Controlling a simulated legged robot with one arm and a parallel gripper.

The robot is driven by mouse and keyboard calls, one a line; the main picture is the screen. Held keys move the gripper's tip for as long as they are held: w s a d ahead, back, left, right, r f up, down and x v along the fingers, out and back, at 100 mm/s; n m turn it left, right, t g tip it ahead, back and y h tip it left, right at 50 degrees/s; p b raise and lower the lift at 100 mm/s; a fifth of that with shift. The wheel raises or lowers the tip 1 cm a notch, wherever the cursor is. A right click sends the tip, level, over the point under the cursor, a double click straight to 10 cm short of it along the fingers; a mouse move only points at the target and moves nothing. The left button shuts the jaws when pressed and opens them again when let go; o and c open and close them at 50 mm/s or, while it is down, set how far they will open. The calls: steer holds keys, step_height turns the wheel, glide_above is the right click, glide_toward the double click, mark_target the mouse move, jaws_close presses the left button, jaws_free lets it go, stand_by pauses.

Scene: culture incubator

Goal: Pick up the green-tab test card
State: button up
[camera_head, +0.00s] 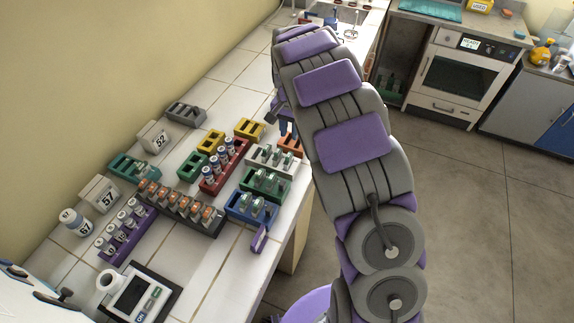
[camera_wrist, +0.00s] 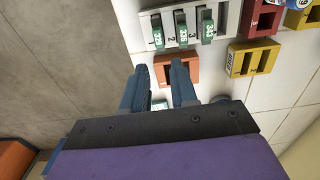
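In the wrist view, my gripper (camera_wrist: 160,68) has its two blue fingers apart, with nothing clamped between the tips. A small green-and-white piece (camera_wrist: 158,104) shows between the fingers close to the palm; it is mostly hidden, and I cannot tell whether it is a test card. Green-tab cards (camera_wrist: 182,29) stand upright in the numbered slots of a white rack (camera_wrist: 225,18), ahead of the fingertips and apart from them. In the head view, the white rack (camera_head: 252,164) with green-tab cards stands on the counter; my arm partly hides the gripper.
An orange block (camera_wrist: 179,70) lies by the right fingertip, and a yellow block (camera_wrist: 253,58) is to its right. In the head view, green (camera_head: 262,192) and blue (camera_head: 236,209) racks hold more cards near the counter edge. A black-and-white device (camera_head: 138,293) sits at lower left.

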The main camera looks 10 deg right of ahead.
mark_target(288, 155)
steer(key=f, duration=0.2)
steer(key=f+b, duration=0.1)
steer(key=f, duration=0.1)
steer(key=d+f, duration=0.1)
steer(key=f, duration=0.1)
steer(key=shift+f, duration=0.15)
steer(key=f, duration=0.1)
steer(key=a+f+b, duration=0.1)
steer(key=f, duration=0.1)
steer(key=f+b, duration=0.1)
steer(key=f, duration=0.1)
steer(key=shift+s+a, duration=0.3)
steer(key=shift+s, duration=0.1)
steer(key=shift+f, duration=0.25)
steer(key=shift+d, duration=0.15)
steer(key=shift+r, duration=0.1)
steer(key=shift+c, duration=0.4)
jaws_close()
